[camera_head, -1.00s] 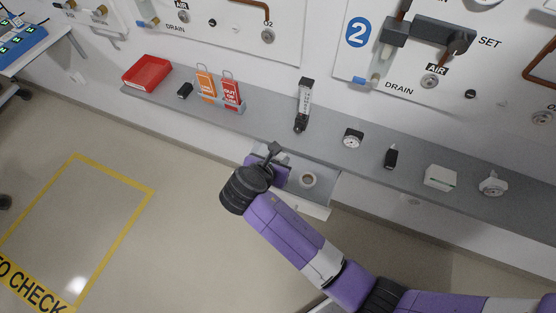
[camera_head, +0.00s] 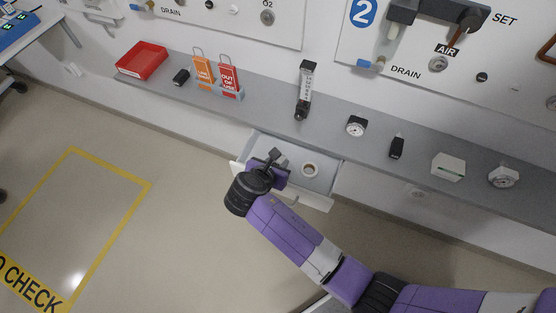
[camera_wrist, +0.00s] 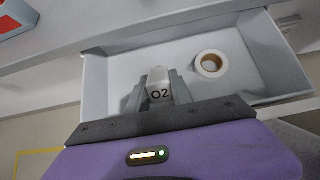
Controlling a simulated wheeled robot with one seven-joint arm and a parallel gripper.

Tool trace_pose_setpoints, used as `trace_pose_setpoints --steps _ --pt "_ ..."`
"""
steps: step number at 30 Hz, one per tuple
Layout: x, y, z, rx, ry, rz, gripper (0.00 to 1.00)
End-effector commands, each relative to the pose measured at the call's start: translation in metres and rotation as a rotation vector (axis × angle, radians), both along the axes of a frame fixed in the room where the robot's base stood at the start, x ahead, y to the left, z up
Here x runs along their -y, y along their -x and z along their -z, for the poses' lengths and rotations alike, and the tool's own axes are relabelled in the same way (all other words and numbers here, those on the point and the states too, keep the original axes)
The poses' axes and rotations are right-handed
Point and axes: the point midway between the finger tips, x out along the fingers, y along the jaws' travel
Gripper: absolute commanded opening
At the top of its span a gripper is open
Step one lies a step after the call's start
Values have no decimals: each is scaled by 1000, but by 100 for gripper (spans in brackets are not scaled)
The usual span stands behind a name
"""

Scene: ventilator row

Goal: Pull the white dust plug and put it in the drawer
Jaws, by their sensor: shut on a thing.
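A small white plug marked O2 (camera_wrist: 159,88) sits between the two fingers of my gripper (camera_wrist: 160,96) in the wrist view. My gripper is shut on it and holds it over the left-middle part of the open drawer (camera_wrist: 275,62). In the head view my gripper (camera_head: 272,157) is above the left part of the drawer (camera_head: 322,187), under the grey shelf. The plug cannot be made out clearly there. Whether the plug touches the drawer floor cannot be told.
A white tape roll (camera_wrist: 209,64) lies in the drawer to the right of my gripper. The grey shelf (camera_head: 270,115) above holds a red tray (camera_head: 141,61), hanging tags, a flowmeter (camera_head: 305,90), a gauge (camera_head: 356,126) and a white box (camera_head: 448,167).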

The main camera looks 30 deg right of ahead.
Motion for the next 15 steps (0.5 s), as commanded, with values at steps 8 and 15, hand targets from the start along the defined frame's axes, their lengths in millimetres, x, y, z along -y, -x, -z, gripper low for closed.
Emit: trace_pose_setpoints --steps 8,15 --pt "0 0 0 0 0 0 42" --pt "0 0 0 0 0 0 52"
